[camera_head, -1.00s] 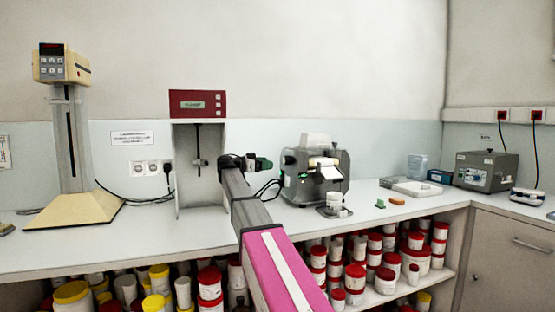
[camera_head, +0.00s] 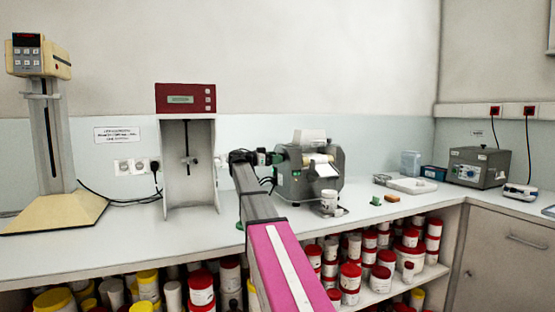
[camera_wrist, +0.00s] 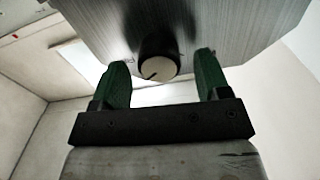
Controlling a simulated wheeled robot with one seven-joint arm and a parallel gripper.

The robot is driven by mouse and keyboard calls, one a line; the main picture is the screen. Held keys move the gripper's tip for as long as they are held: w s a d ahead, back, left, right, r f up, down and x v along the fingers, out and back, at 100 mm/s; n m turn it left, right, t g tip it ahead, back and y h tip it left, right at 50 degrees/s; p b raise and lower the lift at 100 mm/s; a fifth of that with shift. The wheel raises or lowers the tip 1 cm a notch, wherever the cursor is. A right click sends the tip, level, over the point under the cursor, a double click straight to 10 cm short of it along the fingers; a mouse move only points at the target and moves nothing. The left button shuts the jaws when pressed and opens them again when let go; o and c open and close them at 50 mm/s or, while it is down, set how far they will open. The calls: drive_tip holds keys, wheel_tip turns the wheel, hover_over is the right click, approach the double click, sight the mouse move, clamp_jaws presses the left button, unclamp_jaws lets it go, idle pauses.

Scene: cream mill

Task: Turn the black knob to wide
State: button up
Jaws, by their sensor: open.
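The mill (camera_head: 335,185) is a grey machine with rollers on the bench, right of my gripper (camera_head: 265,158) in the head view. In the wrist view, the black knob (camera_wrist: 158,66) has a dark rim and a pale face with a short dark pointer line. It sits on a grey brushed-metal panel (camera_wrist: 230,25). My gripper (camera_wrist: 162,62) is open, with one green finger on each side of the knob and gaps visible between fingers and knob. I cannot tell whether the fingertips reach its depth. No scale marks are readable. The knob is hidden in the head view.
A white pot (camera_head: 328,202) stands in front of the mill. A stand with a red display box (camera_head: 185,98) is left of my arm. A white tray (camera_head: 412,186) and a grey box (camera_head: 478,168) are farther right. Shelves of tubs lie below the bench.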

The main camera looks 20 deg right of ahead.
drive_tip(key=shift+d, duration=0.75)
drive_tip(key=c, duration=0.9)
